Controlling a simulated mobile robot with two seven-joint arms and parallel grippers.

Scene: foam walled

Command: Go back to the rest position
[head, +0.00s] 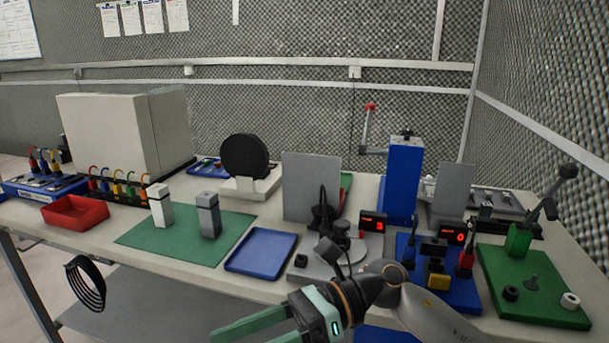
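My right gripper (240,337) is at the bottom centre of the head view, in front of the bench's front edge. Its arm comes in from the lower right. Its two green fingers point left and stand apart, with nothing visible between them; their far ends are partly cut off by the lower picture edge. My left gripper is not in view.
The bench holds a red tray (75,212), a green mat (150,238) with two small blocks, a blue tray (262,252), a blue column (402,180), a blue board with connectors and a green board (540,300). A black cable coil (88,285) hangs at the front left.

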